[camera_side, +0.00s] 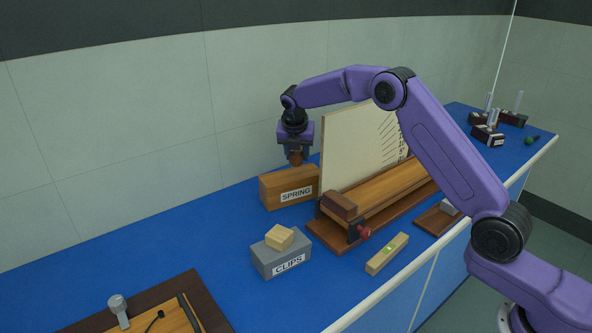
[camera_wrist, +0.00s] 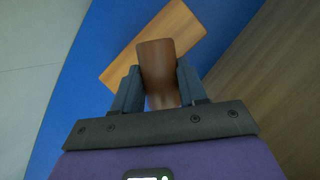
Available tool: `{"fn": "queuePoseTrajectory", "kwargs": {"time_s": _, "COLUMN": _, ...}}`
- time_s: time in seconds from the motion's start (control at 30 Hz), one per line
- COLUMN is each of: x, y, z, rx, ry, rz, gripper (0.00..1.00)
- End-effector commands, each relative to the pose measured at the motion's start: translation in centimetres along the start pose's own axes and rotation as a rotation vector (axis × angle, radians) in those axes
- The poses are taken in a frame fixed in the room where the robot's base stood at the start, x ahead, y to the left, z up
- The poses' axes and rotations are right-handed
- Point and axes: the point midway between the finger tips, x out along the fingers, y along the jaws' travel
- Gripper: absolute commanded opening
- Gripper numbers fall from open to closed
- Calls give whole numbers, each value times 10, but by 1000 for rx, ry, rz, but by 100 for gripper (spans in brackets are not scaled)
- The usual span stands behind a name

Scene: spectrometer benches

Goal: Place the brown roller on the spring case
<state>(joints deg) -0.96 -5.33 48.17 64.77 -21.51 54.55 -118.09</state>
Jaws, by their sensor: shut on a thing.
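The spring case (camera_side: 278,194) is a wooden box with a white SPRING label, standing on the blue bench near the wall. My gripper (camera_side: 295,152) is shut on the brown roller (camera_side: 296,159), directly above the case top. The roller's lower end is at or just above the case; I cannot tell whether they touch. In the wrist view the roller (camera_wrist: 156,58) sits between the two fingers of my gripper (camera_wrist: 158,88). The case's wooden top (camera_wrist: 188,25) shows behind it, turned at an angle to the roller.
A tall pale board (camera_side: 350,145) and a wooden rail bench (camera_side: 385,190) stand right of the case. A grey CLIPS box (camera_side: 268,262) with a pale block (camera_side: 280,237) on top is in front. The blue surface left of the case is clear.

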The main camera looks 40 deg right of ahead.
Motion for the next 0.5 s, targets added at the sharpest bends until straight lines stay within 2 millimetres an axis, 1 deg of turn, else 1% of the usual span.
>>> {"fn": "queuePoseTrajectory", "kwargs": {"time_s": 0.17, "x": 14, "y": 0, "z": -6, "rx": -1, "ry": 1, "rz": -1, "gripper": 11}}
{"fn": "queuePoseTrajectory", "kwargs": {"time_s": 0.3, "x": 35, "y": 0, "z": -15, "rx": -1, "ry": 1, "rz": -1, "gripper": 11}}
{"fn": "queuePoseTrajectory", "kwargs": {"time_s": 0.4, "x": 46, "y": 0, "z": -19, "rx": 0, "ry": 0, "rz": -1, "gripper": 11}}
{"fn": "queuePoseTrajectory", "kwargs": {"time_s": 0.5, "x": 50, "y": 0, "z": -21, "rx": 0, "ry": 0, "rz": 1, "gripper": 11}}
